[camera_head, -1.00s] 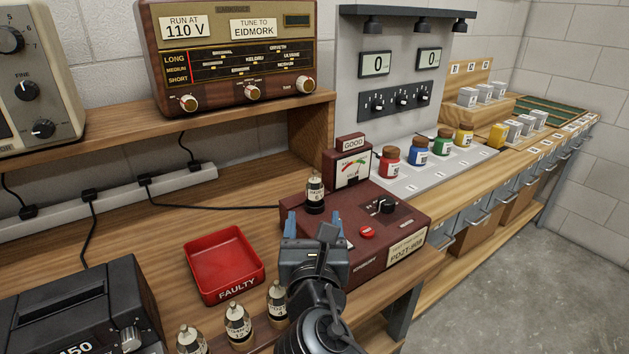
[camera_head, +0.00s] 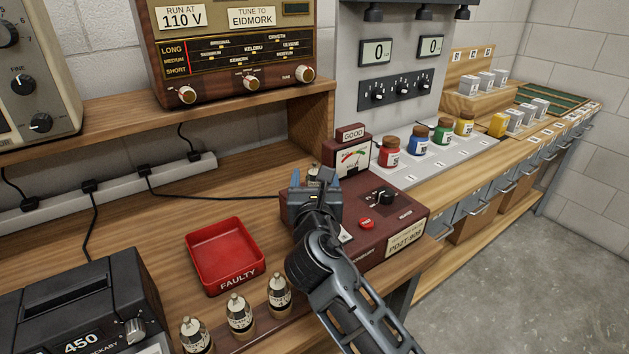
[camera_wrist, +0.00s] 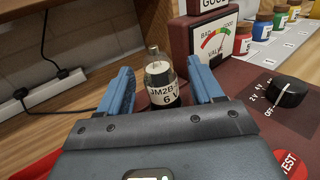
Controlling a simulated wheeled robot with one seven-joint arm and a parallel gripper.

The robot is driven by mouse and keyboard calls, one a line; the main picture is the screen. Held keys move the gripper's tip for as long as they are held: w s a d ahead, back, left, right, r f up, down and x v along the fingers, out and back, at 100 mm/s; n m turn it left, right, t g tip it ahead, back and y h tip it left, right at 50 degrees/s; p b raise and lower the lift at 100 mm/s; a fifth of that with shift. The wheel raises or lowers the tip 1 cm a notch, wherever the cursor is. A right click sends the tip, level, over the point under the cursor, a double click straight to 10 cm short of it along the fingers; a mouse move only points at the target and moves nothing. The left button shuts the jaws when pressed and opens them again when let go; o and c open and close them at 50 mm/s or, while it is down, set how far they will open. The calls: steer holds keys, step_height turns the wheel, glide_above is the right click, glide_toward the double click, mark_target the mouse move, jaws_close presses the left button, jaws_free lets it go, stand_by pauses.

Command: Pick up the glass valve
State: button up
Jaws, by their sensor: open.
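A glass valve (camera_wrist: 160,76) with a pale label reading 6 V stands upright on the dark red valve tester (camera_wrist: 249,75), in front of its meter. In the wrist view it is between the blue fingers of my gripper (camera_wrist: 160,88), which are open with a gap on each side. In the head view my gripper (camera_head: 314,180) is over the left part of the tester (camera_head: 398,228) and hides most of that valve. Several other glass valves (camera_head: 240,314) stand upright at the front edge of the bench.
A red tray marked FAULTY (camera_head: 226,256) lies left of the tester. A wooden shelf bearing a radio (camera_head: 236,52) is behind. Coloured jars (camera_head: 389,151) stand to the right. A black device (camera_head: 80,312) is at the front left.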

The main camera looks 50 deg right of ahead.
steer(key=shift+w+d, duration=0.4)
steer(key=shift+d, duration=0.05)
steer(key=shift+c, duration=0.5)
steer(key=c, duration=0.9)
